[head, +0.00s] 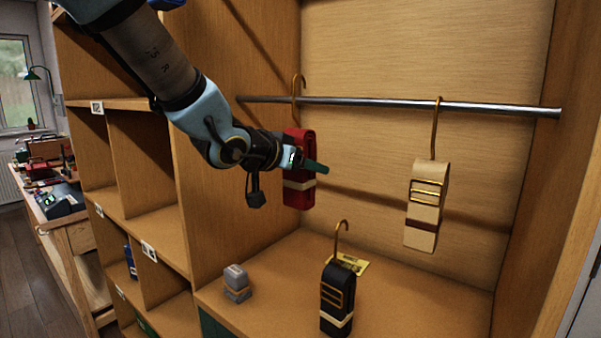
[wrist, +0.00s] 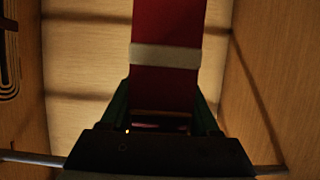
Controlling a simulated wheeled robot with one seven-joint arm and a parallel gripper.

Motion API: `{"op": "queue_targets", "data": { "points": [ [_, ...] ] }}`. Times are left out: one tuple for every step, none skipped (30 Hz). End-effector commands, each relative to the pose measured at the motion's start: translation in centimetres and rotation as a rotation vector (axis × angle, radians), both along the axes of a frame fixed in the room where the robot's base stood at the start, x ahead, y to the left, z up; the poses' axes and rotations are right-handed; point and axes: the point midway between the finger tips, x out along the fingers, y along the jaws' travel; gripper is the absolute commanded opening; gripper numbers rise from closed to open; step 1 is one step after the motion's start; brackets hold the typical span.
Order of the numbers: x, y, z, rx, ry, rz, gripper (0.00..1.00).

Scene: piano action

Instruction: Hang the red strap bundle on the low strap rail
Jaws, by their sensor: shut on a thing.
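The red strap bundle (head: 301,195) has a cream band and a brass hook. In the head view it hangs upright at the left part of the low strap rail (head: 370,103). My gripper (head: 308,164) is shut on its body. The hook's curve rises above the rail; whether it rests on the rail or is only close to it I cannot tell. In the wrist view the red bundle (wrist: 167,88) sits between my two dark green fingers, and the rail (wrist: 30,158) crosses low behind my gripper (wrist: 163,108). My gripper hides part of the bundle in the head view.
A tan strap bundle (head: 427,205) hangs on the rail to the right. A black strap bundle (head: 337,300) stands on the shelf floor below, with a yellow card (head: 350,263) behind it. A small grey block (head: 236,283) is at left. The rail between the red and tan bundles is free.

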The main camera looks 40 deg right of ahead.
Motion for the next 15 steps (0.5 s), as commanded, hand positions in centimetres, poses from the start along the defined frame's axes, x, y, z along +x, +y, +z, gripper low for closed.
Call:
{"op": "queue_targets", "data": {
  "points": [
    [0.1, -0.5, -0.1, -0.002, 0.0, -0.001, 0.0],
    [0.1, -0.7, 0.0, -0.003, 0.0, -0.001, 0.0],
    [0.2, -1.0, 0.0, -0.003, 0.0, -0.001, 0.0],
    [0.3, -1.2, -0.1, -0.002, 0.0, -0.001, 0.0],
    [0.3, -1.4, -0.1, -0.002, 0.0, -0.001, 0.0],
    [0.4, -1.7, -0.1, -0.002, 0.0, -0.001, 0.0],
    [0.5, -1.9, -0.1, -0.002, 0.0, -0.001, 0.0],
    [0.5, -2.1, -0.1, -0.002, 0.0, -0.001, 0.0],
    [0.6, -2.5, 0.0, -0.003, 0.0, -0.001, 0.0],
    [0.6, -2.7, 0.0, -0.003, 0.0, -0.001, 0.0],
    [0.7, -2.9, -0.1, -0.002, 0.0, -0.001, 0.0],
    [0.8, -3.2, -0.1, -0.002, 0.0, -0.001, 0.0],
    [0.9, -3.4, -0.1, -0.002, 0.0, -0.001, 0.0],
    [0.9, -3.6, -0.1, -0.003, 0.0, -0.001, 0.0],
    [1.0, -3.9, -0.1, -0.002, 0.0, -0.001, 0.0]
  ]
}}
